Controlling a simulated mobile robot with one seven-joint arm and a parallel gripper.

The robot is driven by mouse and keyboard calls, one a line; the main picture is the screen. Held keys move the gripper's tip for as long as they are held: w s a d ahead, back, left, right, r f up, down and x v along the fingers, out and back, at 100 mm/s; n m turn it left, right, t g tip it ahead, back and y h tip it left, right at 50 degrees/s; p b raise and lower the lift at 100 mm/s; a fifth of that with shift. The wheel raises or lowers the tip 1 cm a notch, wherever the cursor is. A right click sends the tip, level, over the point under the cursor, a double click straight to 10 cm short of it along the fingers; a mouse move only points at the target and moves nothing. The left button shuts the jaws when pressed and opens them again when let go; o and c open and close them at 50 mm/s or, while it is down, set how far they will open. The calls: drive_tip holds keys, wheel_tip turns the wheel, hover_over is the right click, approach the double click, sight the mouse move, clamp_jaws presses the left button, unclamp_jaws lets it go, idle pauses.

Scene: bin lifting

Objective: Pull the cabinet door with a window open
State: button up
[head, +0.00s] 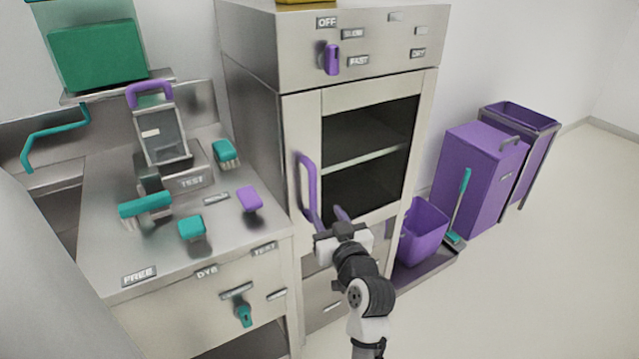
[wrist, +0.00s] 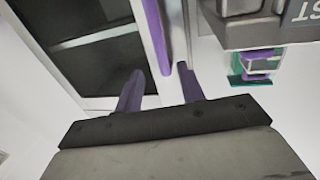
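The cabinet door (head: 360,97) has a pale metal frame around a dark window (head: 365,150) and looks shut. Its purple vertical handle (head: 307,185) is on the door's left side. In the wrist view the handle (wrist: 157,35) runs down from the top, between the lines of my two fingers. My gripper (head: 328,214) is at the handle's lower end, in front of the door. In the wrist view its two purple fingers (wrist: 158,80) are apart with a gap between them. The fingers do not visibly close on the handle; whether either touches it cannot be told.
A metal counter (head: 110,255) with teal and purple brushes stands left of the cabinet. A control panel with a purple knob (head: 332,60) is above the door. Purple bins (head: 478,180) stand to the right. The floor (head: 530,270) at front right is clear.

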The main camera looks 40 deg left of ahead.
sight(314, 191)
drive_tip(key=p+x, duration=0.2)
drive_tip(key=x, duration=0.9)
drive_tip(key=shift+w+a+p, duration=0.1)
drive_tip(key=shift+a+p, duration=0.05)
drive_tip(key=shift+p, duration=0.2)
drive_tip(key=shift+c, duration=0.3)
clamp_jaws()
